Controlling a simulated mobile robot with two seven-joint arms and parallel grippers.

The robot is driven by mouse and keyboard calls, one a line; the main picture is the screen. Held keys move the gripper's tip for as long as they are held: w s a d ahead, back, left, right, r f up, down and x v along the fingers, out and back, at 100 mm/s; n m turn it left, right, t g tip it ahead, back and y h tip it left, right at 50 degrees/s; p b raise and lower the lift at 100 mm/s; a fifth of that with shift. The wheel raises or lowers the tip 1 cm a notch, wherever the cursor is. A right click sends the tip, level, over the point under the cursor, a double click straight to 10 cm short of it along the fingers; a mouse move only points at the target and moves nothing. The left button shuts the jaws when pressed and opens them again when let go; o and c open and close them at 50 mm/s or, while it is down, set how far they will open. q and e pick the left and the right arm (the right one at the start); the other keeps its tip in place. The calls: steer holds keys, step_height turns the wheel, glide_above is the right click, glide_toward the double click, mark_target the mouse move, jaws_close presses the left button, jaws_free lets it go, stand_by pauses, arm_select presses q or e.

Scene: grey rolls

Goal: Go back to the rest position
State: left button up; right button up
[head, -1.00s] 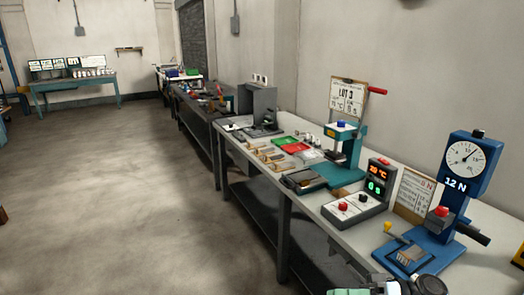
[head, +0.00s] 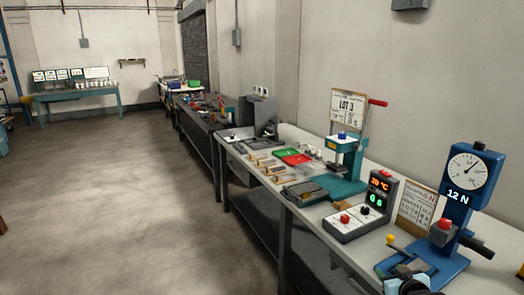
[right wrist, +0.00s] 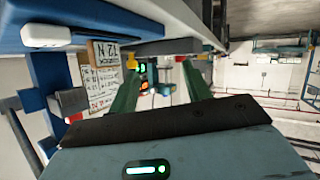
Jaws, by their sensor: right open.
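My right gripper (head: 407,287) shows only in part at the bottom edge of the head view, in front of the blue gauge stand (head: 458,215) with its round dial and "12 N" display. In the right wrist view, my right gripper (right wrist: 160,88) has its two green fingers apart, with nothing held between them. The blue stand (right wrist: 48,85) is at the left of that view, beside the fingers. My left gripper is in neither view.
A grey workbench (head: 330,262) runs along the right wall. It carries a red and green readout box (head: 380,192), a teal press (head: 347,165) and small trays. A teal table (head: 80,94) stands far back left. The floor (head: 110,200) at left is open.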

steer(key=s+a+f+n+g, duration=0.1)
steer(key=s+a+f, duration=0.2)
steer(key=s+f, duration=0.3)
steer(key=s+a+f+y, duration=0.1)
steer(key=s+a+f, duration=0.3)
steer(key=s, duration=0.4)
steer(key=s+a+f+n+g, duration=0.1)
steer(key=s+a+f, duration=0.2)
steer(key=s+f, duration=0.35)
steer(key=s+a+g, duration=0.1)
steer(key=s+a, duration=0.2)
steer(key=s, duration=0.9)
steer(key=s+a+f+m+g+y, duration=0.1)
steer(key=s+a, duration=0.3)
steer(key=s, duration=0.8)
steer(key=shift+m+g, duration=0.3)
steer(key=shift+s, duration=0.2)
